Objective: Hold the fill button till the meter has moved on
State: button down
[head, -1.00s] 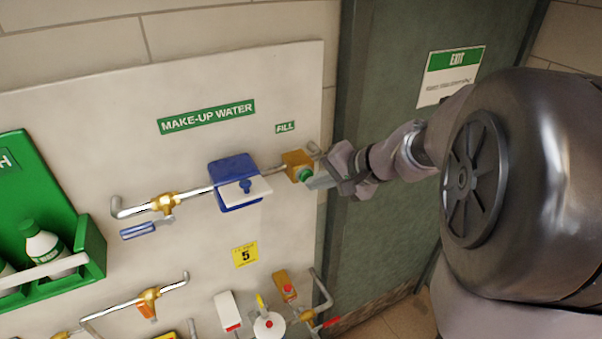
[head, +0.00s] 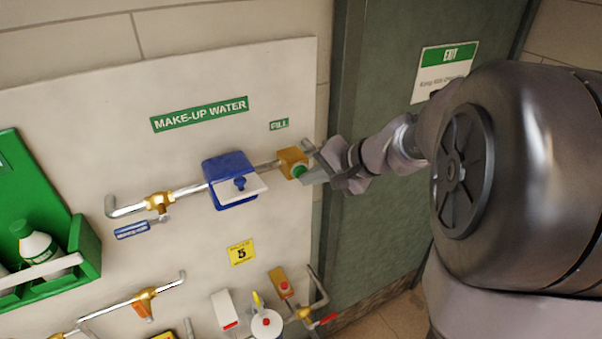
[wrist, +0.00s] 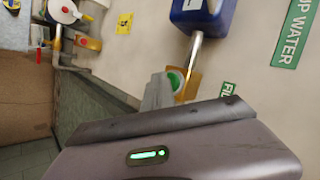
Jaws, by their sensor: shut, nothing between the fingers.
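The green fill button (head: 299,171) sits on a brass block (head: 291,158) at the right end of the make-up water pipe, below the FILL label (head: 279,125). It also shows in the wrist view (wrist: 176,79). My gripper (head: 309,176) is shut and empty, its tips at the button's face; whether they press it in I cannot tell. In the wrist view, the fingertips (wrist: 163,90) partly cover the button. The blue meter (head: 230,180) is on the pipe to the left, its white lid or flap (head: 243,190) in front; no reading is visible.
A blue-handled valve (head: 132,230) is on the pipe further left. Below are a yellow tag (head: 241,252) and several valves and fittings. A green bottle holder (head: 88,262) is at the far left. A green door (head: 372,190) stands behind my arm.

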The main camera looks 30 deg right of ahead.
jog(key=shift+s, duration=0.15)
jog(key=shift+s+b, duration=0.5)
jog(key=shift+s, duration=0.35)
jog(key=s+b, duration=0.1)
jog(key=s, duration=0.4)
jog(key=shift+d, duration=0.1)
